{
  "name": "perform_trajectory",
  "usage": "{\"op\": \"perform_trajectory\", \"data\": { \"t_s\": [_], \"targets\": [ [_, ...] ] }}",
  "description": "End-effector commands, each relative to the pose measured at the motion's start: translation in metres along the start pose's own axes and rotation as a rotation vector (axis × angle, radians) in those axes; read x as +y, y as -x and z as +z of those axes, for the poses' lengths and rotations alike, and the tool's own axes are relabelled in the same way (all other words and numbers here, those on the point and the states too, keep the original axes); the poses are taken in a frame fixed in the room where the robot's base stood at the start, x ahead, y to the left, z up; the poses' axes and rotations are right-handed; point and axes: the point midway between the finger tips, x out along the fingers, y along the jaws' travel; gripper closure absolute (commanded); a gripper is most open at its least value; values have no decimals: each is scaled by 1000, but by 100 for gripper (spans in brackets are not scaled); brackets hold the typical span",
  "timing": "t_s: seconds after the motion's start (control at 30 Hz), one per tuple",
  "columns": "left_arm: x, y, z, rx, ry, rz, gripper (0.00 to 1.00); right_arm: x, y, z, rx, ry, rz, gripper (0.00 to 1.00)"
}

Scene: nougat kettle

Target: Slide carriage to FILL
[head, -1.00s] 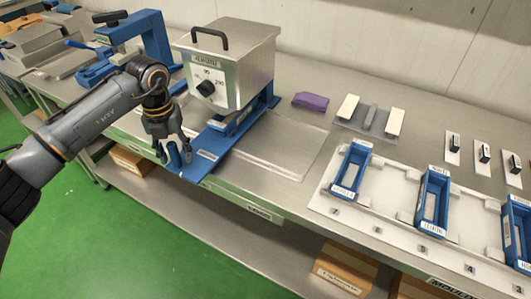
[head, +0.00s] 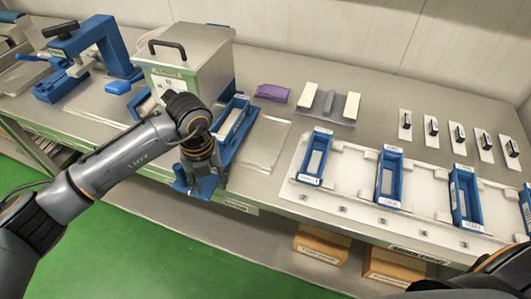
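The steel kettle (head: 188,62) stands on the bench at the left of centre, with a dark handle on its lid and a dial front partly covered by my arm. A blue carriage track (head: 240,135) runs from beside the kettle towards the bench's front edge. A blue tray-like frame with a pale inside (head: 232,118) sits on it at the kettle's right side. My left gripper (head: 205,187) points down at the track's front end, close to a blue upright part (head: 182,180). Its fingers are small and partly hidden, so their grip is unclear. Lettering on the track is unreadable. My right gripper is out of view.
A white board (head: 340,205) with several blue moulds (head: 389,178) lies to the right. A purple cloth (head: 272,93) and a grey plate with pale bars (head: 328,102) lie behind. A blue press (head: 95,45) stands left. A flat sheet (head: 265,140) lies right of the track.

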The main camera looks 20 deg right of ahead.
Motion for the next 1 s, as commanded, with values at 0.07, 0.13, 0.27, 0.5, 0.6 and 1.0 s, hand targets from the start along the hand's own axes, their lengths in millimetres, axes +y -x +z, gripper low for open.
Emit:
{"op": "perform_trajectory", "data": {
  "t_s": [0.07, 0.13, 0.27, 0.5, 0.6, 1.0],
  "targets": [
    [-15, 4, -11, 4, -4, -1, 53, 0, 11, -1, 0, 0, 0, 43],
    [-18, 8, -10, -3, 0, 0, 53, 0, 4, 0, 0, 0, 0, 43],
    [-17, 34, -10, -4, -1, 1, 53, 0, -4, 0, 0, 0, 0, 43],
    [-16, 82, -10, -3, 0, 1, 53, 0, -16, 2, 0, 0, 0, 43],
    [-16, 103, -10, -3, 0, 1, 53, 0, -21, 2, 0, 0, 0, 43],
    [-55, 123, -33, 98, -83, -202, 53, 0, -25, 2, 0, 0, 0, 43]
  ]
}}
